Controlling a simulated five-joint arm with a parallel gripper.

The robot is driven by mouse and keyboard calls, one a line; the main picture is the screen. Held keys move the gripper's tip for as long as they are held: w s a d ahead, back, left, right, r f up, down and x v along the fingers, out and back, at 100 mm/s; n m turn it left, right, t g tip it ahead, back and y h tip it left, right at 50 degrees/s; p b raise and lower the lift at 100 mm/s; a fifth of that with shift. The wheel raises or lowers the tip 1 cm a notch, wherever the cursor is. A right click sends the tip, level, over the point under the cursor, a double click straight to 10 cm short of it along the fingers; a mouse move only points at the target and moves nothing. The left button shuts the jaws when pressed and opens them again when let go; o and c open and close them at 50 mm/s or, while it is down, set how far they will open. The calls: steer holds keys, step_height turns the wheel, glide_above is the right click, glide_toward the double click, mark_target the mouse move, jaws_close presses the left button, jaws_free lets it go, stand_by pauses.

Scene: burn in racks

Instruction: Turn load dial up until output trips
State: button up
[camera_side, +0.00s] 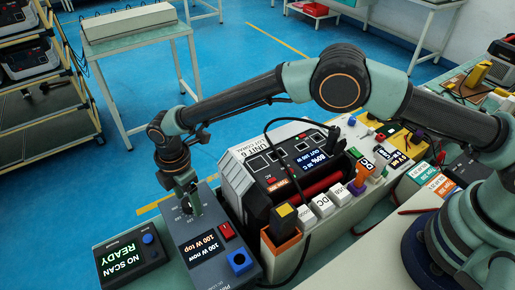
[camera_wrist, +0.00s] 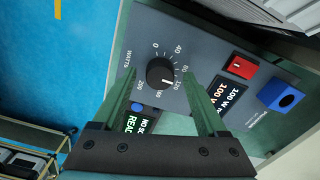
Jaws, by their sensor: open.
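The load box in the side view has a dark panel (camera_side: 203,262), a lit display (camera_side: 203,245) reading "100 W now" and "100 W top", a red switch (camera_side: 226,231) and a blue socket (camera_side: 239,262). Its black load dial (camera_wrist: 160,72) with a white pointer mark shows in the wrist view, ringed by a watts scale. My gripper (camera_side: 187,208) points down over the dial end of the box. In the wrist view its two green fingers are apart, one on each side of the dial; I cannot tell whether they touch it. The power unit's screen (camera_side: 319,157) reads "80%", "OUT 100 W" and "READY".
A scanner box (camera_side: 130,258) reading "NO SCAN READY" stands left of the load box. A black cable (camera_side: 268,135) arches over the power unit. An orange-and-black holder (camera_side: 283,232) and labelled blocks (camera_side: 323,205) stand close on the right. Blue floor lies beyond the bench.

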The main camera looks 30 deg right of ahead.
mark_target(188, 202)
jaws_close()
steer(key=shift+m, duration=2.4)
jaws_free()
steer(key=shift+r, duration=0.15)
step_height(188, 202, up, 12)
